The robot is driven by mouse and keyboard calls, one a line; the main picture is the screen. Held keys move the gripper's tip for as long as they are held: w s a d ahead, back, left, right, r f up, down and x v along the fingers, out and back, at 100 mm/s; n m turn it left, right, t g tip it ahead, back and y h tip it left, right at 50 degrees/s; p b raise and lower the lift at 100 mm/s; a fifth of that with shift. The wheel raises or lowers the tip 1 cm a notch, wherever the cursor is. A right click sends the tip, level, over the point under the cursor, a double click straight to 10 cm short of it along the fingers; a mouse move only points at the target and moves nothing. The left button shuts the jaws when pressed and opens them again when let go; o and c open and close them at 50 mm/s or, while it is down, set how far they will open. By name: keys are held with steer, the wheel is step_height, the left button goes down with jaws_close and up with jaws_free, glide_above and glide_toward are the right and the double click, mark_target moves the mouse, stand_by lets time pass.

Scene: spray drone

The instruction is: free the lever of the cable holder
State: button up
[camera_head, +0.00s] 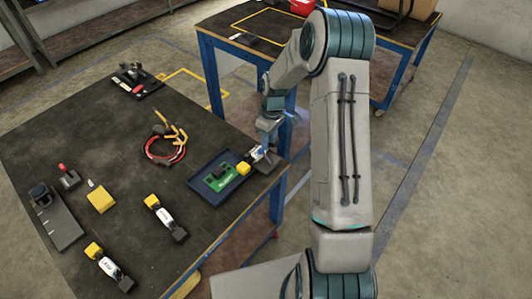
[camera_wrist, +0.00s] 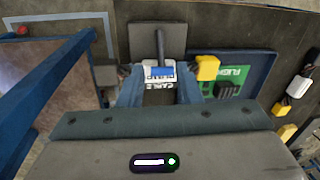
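A dark lever (camera_wrist: 160,44) shows above the label in the wrist view, in front of a grey plate. In the head view the holder (camera_head: 257,153) is partly hidden by my gripper. My gripper (camera_wrist: 158,86) is open, its two fingers apart on either side of the label in the picture. It also shows in the head view (camera_head: 267,138), just above the holder. I cannot tell whether the fingers touch anything.
A yellow plug (camera_head: 243,168) sits beside the holder, by a green board (camera_head: 220,177) in a blue tray (camera_head: 203,190). Cables (camera_head: 165,147), two labelled batteries (camera_head: 163,216) and a yellow block (camera_head: 101,199) lie farther left. A second table (camera_head: 225,45) stands behind.

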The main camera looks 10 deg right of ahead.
mark_target(266, 156)
steer(key=f, duration=0.4)
steer(key=a+f, duration=0.1)
steer(key=f, duration=0.2)
steer(key=shift+s, duration=0.4)
jaws_close()
